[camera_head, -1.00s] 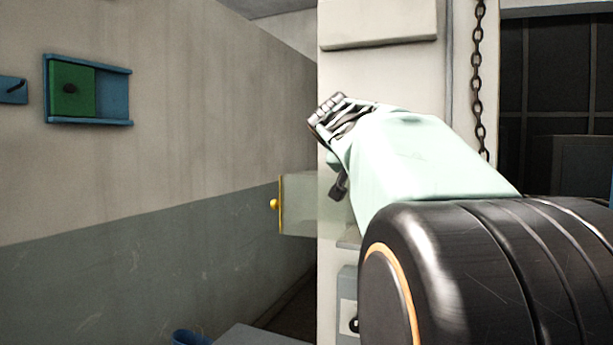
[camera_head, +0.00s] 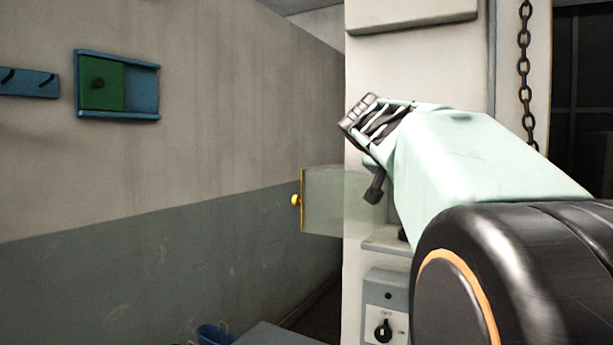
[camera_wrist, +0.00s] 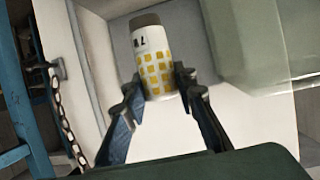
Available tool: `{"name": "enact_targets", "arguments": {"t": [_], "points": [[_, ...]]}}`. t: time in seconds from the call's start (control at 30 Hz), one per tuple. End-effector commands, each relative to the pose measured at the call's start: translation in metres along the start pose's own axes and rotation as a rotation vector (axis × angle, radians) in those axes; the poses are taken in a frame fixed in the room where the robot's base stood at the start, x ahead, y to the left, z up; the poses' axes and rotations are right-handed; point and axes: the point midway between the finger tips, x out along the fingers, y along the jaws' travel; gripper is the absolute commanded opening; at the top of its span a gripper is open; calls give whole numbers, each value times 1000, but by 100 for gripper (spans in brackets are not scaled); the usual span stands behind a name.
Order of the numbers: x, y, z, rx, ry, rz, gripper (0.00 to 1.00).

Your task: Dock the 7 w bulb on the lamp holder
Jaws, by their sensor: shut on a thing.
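The 7 W bulb (camera_wrist: 155,58) is a white cylinder with yellow squares, dark lettering and a grey-brown end. In the wrist view my gripper (camera_wrist: 162,86) is shut on its near end, one finger on each side, with the grey-brown end pointing away. In the head view my gripper (camera_head: 365,118) is in front of the pale pillar, above and to the right of the glass door; the bulb cannot be made out there. I cannot pick out the lamp holder in either view; my arm covers part of the pillar.
A clear door panel (camera_head: 335,203) with a yellow knob (camera_head: 296,200) stands out from the pillar. Below are a small ledge (camera_head: 385,240) and a switch box (camera_head: 385,308). A chain (camera_head: 524,70) hangs at right. A green sliding panel (camera_head: 101,86) is on the left wall.

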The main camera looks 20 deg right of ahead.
Motion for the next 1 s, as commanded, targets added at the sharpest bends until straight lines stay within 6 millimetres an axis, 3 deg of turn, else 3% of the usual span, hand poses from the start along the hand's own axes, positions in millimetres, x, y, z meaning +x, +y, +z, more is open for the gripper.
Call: {"name": "enact_targets", "arguments": {"t": [0.37,1.0], "points": [[15,0,36,-1,1,-1,1],[16,0,38,-1,1,-1,1]]}}
